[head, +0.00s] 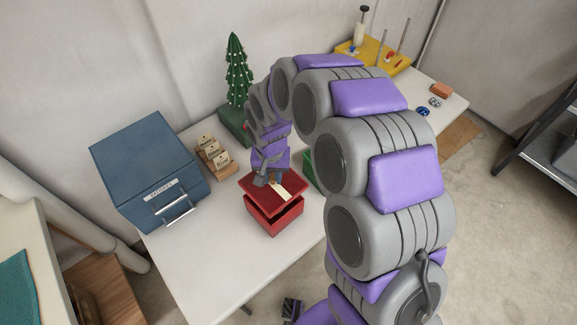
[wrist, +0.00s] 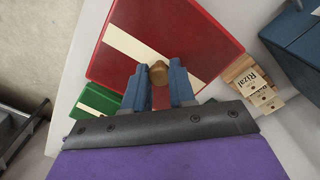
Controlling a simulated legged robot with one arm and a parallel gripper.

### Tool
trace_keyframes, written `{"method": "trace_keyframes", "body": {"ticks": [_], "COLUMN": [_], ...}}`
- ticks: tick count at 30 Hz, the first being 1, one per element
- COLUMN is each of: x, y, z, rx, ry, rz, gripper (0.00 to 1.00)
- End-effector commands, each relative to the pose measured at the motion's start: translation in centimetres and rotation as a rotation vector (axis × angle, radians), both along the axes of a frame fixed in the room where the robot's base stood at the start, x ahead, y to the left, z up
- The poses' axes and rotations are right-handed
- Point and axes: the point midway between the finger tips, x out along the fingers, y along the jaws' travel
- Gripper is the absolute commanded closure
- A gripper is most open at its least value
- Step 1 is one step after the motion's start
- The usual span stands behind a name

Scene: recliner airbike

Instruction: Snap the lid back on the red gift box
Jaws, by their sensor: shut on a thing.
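The red lid (head: 262,190), with a cream stripe and a brown knob, is over the red gift box (head: 270,222) on the white table. A dark gap shows between lid and box at the front right, so the lid is not flush there. The box's inside is mostly hidden. My gripper (head: 268,179) is above the lid. In the wrist view my gripper (wrist: 157,82) is shut on the knob (wrist: 158,72), and the lid (wrist: 190,35) fills the upper middle and hides the box.
A blue cabinet (head: 140,160) with a handle stands left, beside small tagged blocks (head: 212,155). A green tree (head: 238,75) stands behind. A green box (head: 312,172) is close on the right, partly behind my arm. A yellow tool stand (head: 385,60) is at the far end.

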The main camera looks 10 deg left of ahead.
Motion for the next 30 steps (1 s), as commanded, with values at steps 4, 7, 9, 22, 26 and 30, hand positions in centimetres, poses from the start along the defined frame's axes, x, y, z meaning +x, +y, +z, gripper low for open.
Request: {"method": "trace_keyframes", "body": {"ticks": [4,7,9,22,26,30], "x": [-0.1,-0.1,-0.1,-0.1,-0.2,-0.1], "y": [0.2,0.2,0.1,0.0,0.0,0.0], "z": [-0.5,-1.0,-1.4,-5.1,-6.0,-6.4], "rx": [-0.001,-0.001,-0.001,-0.001,-0.002,-0.001], "ry": [0.0,0.0,0.0,0.001,0.003,0.002], "rz": [0.002,0.002,0.002,0.001,0.0,0.001], "gripper": [1.0,1.0,1.0,1.0,1.0,1.0]}}
